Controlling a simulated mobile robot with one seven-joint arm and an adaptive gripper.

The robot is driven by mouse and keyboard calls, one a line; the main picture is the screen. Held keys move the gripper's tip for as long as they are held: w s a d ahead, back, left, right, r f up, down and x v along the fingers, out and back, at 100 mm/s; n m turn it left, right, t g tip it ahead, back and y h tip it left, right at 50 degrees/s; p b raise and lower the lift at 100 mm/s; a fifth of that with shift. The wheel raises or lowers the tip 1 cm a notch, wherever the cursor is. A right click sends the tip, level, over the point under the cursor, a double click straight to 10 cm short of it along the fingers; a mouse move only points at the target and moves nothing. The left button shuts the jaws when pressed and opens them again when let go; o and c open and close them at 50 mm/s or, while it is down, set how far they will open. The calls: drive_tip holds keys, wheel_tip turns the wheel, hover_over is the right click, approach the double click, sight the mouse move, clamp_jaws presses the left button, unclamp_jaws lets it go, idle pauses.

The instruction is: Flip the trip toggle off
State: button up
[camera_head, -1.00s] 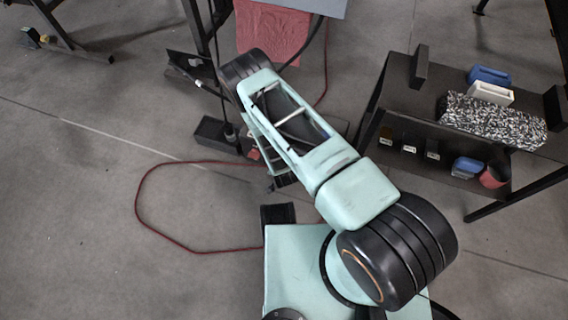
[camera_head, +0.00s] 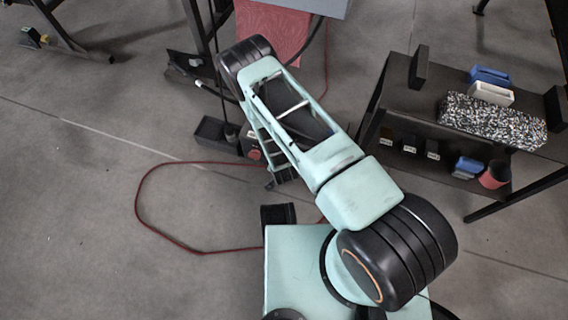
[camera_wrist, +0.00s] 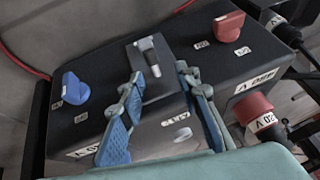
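In the wrist view a dark control box (camera_wrist: 120,75) fills the middle. My gripper (camera_wrist: 158,73) is open, with one blue finger on each side of the lever's near end. A gap shows between the fingers; I cannot tell whether either touches the lever. In the head view my arm covers most of the gripper and box, and the lever is hidden.
A red connector (camera_wrist: 254,108) and cables sit at the box's right side. In the head view a red cable (camera_head: 140,200) loops over open floor. A dark shelf table (camera_head: 420,100) with a speckled block (camera_head: 492,120) stands at right.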

wheel_tip(320, 180, up, 7)
drive_tip(key=shift+r, duration=0.15)
idle(0.7)
